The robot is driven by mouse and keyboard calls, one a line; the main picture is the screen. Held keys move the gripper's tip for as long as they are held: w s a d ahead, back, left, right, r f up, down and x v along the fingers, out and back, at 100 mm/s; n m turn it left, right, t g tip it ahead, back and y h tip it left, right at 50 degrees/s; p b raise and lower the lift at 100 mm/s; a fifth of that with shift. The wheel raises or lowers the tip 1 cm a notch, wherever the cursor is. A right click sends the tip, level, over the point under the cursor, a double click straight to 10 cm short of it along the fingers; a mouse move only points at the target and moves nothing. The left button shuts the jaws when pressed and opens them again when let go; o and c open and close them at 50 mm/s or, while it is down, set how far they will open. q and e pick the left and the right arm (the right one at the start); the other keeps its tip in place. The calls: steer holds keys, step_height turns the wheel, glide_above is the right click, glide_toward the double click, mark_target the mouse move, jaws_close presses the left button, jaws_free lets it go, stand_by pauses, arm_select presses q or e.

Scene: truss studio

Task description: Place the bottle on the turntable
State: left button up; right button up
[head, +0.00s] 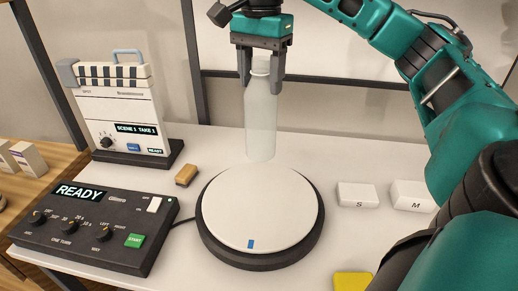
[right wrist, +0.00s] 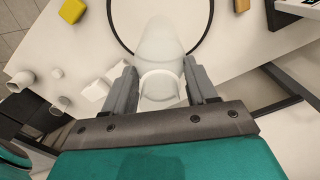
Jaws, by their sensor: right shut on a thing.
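The bottle (head: 260,118) is pale, translucent and upright. My right gripper (head: 260,84) is shut on it near its top and holds it up, with its base near the far rim of the turntable in the head view. The bottle also shows between the fingers in the right wrist view (right wrist: 160,55). The turntable (head: 260,208) has a white round plate with a small blue mark at its front and a dark rim; nothing stands on the plate. I cannot tell the exact height of the bottle above the table. My left gripper is not in view.
A black control box (head: 95,225) with a READY display is left of the turntable. A clapper-style device (head: 122,115) stands behind it. A tan block (head: 186,174) lies near the turntable. White blocks marked S (head: 357,195) and M (head: 410,195) are at right, a yellow block (head: 352,281) in front.

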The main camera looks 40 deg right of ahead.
mark_target(260, 141)
step_height(260, 141, down, 15)
steer(key=shift+r, duration=0.15)
stand_by(0.4)
steer(key=o, duration=1.5)
step_height(260, 141, up, 12)
steer(key=shift+w+r, duration=0.1)
